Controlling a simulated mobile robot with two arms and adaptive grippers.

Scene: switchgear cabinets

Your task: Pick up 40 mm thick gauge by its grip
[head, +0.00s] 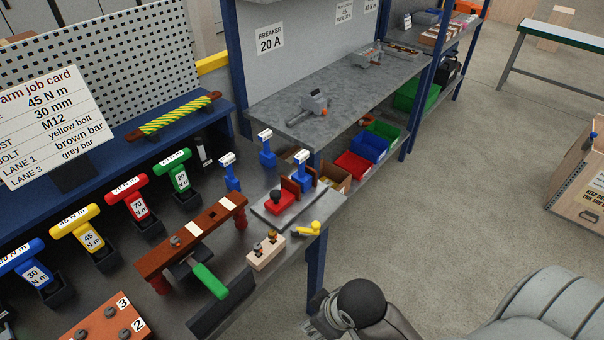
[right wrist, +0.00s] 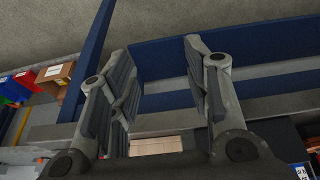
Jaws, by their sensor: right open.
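Several small blue pieces with white labels stand at the right end of the workbench in the head view. One is at the left (head: 230,173), one further back (head: 266,150), and one at the right (head: 301,172) beside a red-brown block. They look like the gauges, but their labels are too small to read, so I cannot tell which is the 40 mm one. My right gripper (head: 318,326) is low in front of the bench edge, apart from these pieces. In the right wrist view its two fingers (right wrist: 162,85) are apart with nothing between them. My left gripper is not in view.
A brown bar on red posts (head: 190,238), a green-handled tool (head: 210,281) and a pale block with bolts (head: 266,250) crowd the bench. T-handled torque tools (head: 133,200) stand left. A blue upright (head: 316,262) supports the bench. Open floor (head: 455,200) lies right.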

